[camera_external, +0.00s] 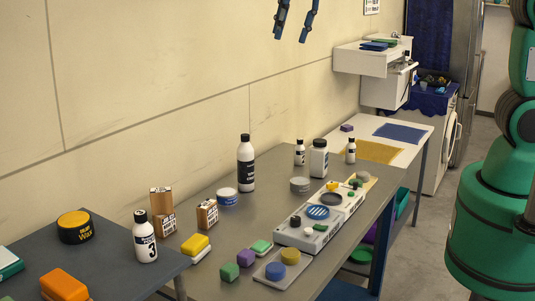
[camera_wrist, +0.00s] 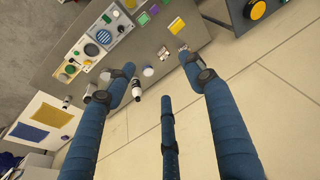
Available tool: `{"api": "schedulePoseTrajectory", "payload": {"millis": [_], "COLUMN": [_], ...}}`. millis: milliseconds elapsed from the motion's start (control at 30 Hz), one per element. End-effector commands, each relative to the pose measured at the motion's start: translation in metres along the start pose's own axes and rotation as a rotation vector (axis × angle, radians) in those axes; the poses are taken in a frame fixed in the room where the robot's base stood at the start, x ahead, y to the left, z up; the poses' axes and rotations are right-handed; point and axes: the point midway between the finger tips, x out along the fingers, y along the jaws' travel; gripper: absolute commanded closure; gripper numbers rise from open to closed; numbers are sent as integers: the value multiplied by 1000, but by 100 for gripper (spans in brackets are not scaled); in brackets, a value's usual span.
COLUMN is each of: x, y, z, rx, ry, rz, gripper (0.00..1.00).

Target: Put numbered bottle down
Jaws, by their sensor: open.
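The numbered bottle (camera_external: 145,240), white with a black cap and a large 3, stands upright on the dark table at the left in the external view. I cannot make it out clearly in the wrist view. My gripper (camera_external: 295,30) hangs high at the top of the external view, above and to the right of the bottle and well apart from it. In the wrist view my gripper (camera_wrist: 160,75) has its blue fingers spread, with nothing held between them.
A yellow-topped wax tin (camera_external: 74,227) and an orange block (camera_external: 64,286) share the dark table (camera_external: 105,238). The grey table (camera_external: 222,262) holds a tall black-and-white bottle (camera_external: 246,165), brown boxes (camera_external: 162,208), a yellow sponge (camera_external: 195,246) and a white panel (camera_external: 291,236).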

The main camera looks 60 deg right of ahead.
Motion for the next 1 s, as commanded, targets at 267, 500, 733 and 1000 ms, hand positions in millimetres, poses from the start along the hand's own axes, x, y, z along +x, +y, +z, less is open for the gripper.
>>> {"api": "schedulePoseTrajectory", "payload": {"millis": [267,500,733,1000], "x": [-37,-56,-64,-62], "y": [59,100,133,162], "z": [59,115,171,237], "rx": [18,31,43,55], "ry": [59,106,151,201], "rz": [11,26,45,73], "gripper": [46,46,46,46]}}
